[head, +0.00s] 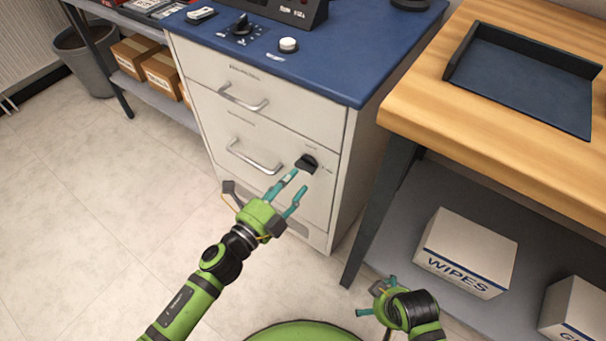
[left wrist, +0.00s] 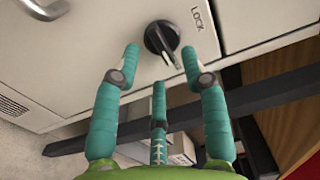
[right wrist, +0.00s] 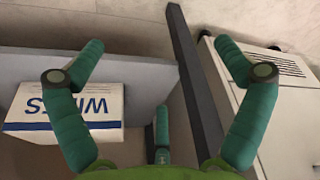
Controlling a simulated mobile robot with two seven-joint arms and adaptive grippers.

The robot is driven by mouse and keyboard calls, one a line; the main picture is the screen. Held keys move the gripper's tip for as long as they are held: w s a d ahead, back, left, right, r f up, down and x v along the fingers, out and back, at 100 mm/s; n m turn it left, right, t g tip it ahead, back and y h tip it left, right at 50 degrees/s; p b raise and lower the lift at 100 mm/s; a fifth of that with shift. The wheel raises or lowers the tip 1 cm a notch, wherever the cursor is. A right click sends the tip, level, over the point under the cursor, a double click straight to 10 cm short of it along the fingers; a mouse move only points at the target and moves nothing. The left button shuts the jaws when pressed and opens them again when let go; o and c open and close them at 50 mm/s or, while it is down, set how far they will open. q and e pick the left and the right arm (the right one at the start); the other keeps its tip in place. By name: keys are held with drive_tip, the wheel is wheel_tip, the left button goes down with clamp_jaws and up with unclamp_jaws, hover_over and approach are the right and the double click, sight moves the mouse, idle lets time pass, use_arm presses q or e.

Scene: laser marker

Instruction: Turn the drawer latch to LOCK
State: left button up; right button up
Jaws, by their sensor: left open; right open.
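The drawer latch (head: 307,163) is a black round knob on the right side of the white cabinet's lower drawer (head: 235,135). In the left wrist view the latch (left wrist: 162,38) has a raised grip bar with a pale mark, and the word LOCK is printed beside it. The bar does not point at that word. My left gripper (head: 296,184) is open, with its teal fingertips on either side of the latch and just short of it; I cannot tell if they touch. My right gripper (head: 372,301) is open and empty, low beside the workbench shelf.
A wooden workbench (head: 480,110) with a dark tray (head: 520,85) stands at the right. A WIPES box (head: 466,250) sits on its lower shelf, also in the right wrist view (right wrist: 65,105). A drawer handle (head: 253,160) is left of the latch.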

sight(306, 165)
use_arm(q)
drive_tip(key=x, duration=0.3)
drive_tip(key=shift+w+d, duration=0.2)
drive_tip(key=shift+w, duration=0.1)
use_arm(e)
drive_tip(key=shift+w+r, duration=0.1)
drive_tip(key=shift+r, duration=0.3)
use_arm(q)
clamp_jaws()
